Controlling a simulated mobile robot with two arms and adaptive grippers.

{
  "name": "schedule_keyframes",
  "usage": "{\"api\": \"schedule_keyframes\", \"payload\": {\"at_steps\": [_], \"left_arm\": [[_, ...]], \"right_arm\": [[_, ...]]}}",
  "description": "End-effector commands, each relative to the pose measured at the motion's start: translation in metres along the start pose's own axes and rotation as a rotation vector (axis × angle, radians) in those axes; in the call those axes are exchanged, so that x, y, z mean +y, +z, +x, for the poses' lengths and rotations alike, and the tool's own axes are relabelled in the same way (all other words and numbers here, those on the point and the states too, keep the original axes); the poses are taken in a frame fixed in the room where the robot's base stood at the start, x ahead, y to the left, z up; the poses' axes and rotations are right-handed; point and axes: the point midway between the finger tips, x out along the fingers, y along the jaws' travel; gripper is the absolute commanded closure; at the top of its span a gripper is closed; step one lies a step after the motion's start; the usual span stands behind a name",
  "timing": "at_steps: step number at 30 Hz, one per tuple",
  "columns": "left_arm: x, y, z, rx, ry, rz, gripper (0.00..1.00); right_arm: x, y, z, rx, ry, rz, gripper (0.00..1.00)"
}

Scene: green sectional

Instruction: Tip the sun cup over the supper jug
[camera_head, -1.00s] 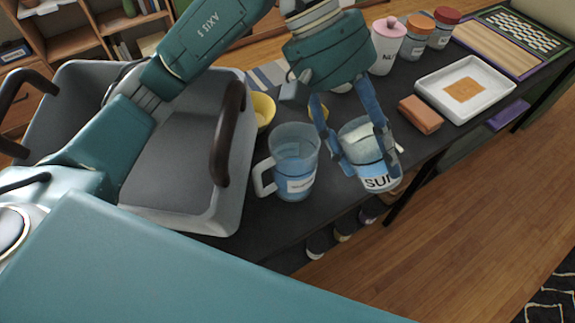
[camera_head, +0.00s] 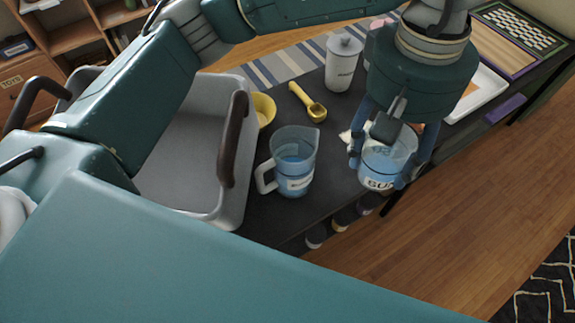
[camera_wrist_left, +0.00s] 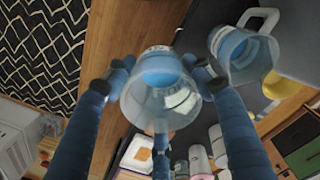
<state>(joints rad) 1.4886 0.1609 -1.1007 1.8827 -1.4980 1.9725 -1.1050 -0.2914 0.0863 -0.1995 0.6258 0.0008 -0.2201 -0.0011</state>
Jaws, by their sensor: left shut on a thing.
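The sun cup (camera_head: 378,182) is a clear cup with a white label partly reading "SUN" and blue contents. My left gripper (camera_head: 385,165) is shut around it from above and holds it roughly upright near the table's front edge. The cup (camera_wrist_left: 160,98) also shows between the fingers of my left gripper (camera_wrist_left: 162,85) in the left wrist view. The supper jug (camera_head: 291,163) is a clear jug with a handle, a white label and blue contents. It stands upright on the table, left of the cup and apart from it. It also shows in the wrist view (camera_wrist_left: 240,55). My right gripper is not in view.
A grey tub (camera_head: 190,165) with brown handles stands left of the jug. A yellow bowl (camera_head: 263,108), a yellow scoop (camera_head: 309,101) and a white lidded canister (camera_head: 342,66) are behind it. A white tray (camera_head: 482,92) lies at the right, partly hidden by my arm.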

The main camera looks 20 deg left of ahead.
Motion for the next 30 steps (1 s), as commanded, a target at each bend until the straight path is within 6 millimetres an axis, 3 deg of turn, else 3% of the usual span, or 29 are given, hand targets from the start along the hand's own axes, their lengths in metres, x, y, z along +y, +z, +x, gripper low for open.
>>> {"api": "schedule_keyframes", "payload": {"at_steps": [11,23,30], "left_arm": [[0.000,0.000,-0.003,0.040,-0.052,0.000,0.76],[0.002,0.001,-0.038,0.040,-0.051,0.000,0.76],[0.002,0.002,-0.041,0.040,-0.052,0.001,0.76]], "right_arm": [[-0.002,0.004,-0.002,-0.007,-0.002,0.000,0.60],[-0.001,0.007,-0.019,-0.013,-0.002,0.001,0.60],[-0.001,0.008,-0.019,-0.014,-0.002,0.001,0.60]]}}
